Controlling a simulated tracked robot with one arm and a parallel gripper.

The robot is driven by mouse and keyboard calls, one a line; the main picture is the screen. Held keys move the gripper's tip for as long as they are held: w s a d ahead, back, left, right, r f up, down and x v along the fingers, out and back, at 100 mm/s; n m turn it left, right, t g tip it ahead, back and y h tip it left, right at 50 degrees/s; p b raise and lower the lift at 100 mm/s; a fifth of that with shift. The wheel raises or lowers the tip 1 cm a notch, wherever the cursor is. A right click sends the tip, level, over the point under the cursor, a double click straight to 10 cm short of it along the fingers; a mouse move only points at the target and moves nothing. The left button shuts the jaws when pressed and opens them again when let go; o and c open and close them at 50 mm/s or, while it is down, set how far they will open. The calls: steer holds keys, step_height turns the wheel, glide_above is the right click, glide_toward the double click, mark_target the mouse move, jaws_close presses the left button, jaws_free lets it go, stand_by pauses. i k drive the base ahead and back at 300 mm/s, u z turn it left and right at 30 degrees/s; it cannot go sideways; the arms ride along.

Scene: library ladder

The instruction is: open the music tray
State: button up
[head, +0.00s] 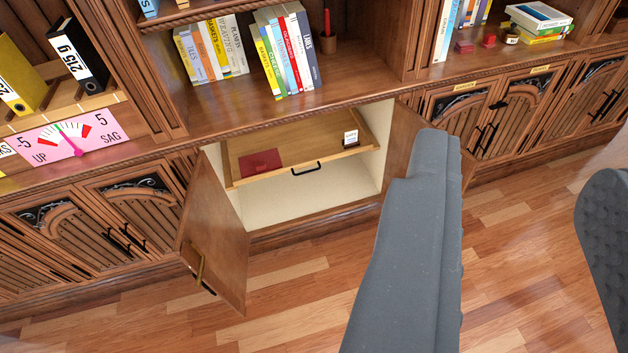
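The music tray (240,160) is a shallow wooden tray inside an open cupboard, with a black bar handle (306,168) on its front edge. A dark red flat booklet (260,163) and a small white card in a dark holder (351,138) lie on it. How far out the tray sits is hard to tell. The left cupboard door (215,235) and the right door (402,147) both stand open. A large grey link, apparently of my arm, crosses the front and hides much of the right door. My gripper's fingers do not show.
A shelf of books (212,48) runs above the cupboard. Closed carved doors (128,215) stand at left and more (520,125) at right. A pink gauge sign (68,138) is at left. A rounded dark grey object (605,235) is at the right edge. Wooden floor (300,290) lies clear in front.

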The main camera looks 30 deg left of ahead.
mark_target(318, 140)
steer(key=u, duration=0.15)
steer(key=i, duration=0.95)
steer(key=z, duration=0.1)
